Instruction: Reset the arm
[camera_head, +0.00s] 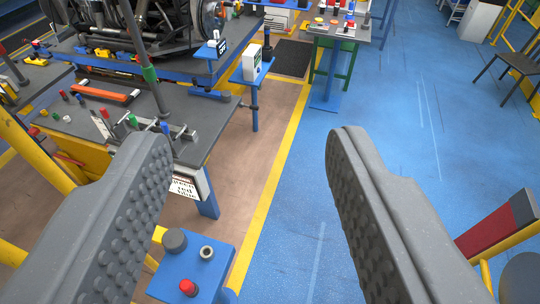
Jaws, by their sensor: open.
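My gripper (245,160) fills the lower part of the view. Its two thick grey fingers with studded inner pads stand wide apart. Nothing is between them; the blue floor and a yellow line show through the gap. The rest of my arm is not in view.
A grey workbench (195,148) with tools is at left. A blue stand (215,262) with a red button is low, near the left finger. A small table (350,38) stands at the back. The blue floor (400,110) is clear.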

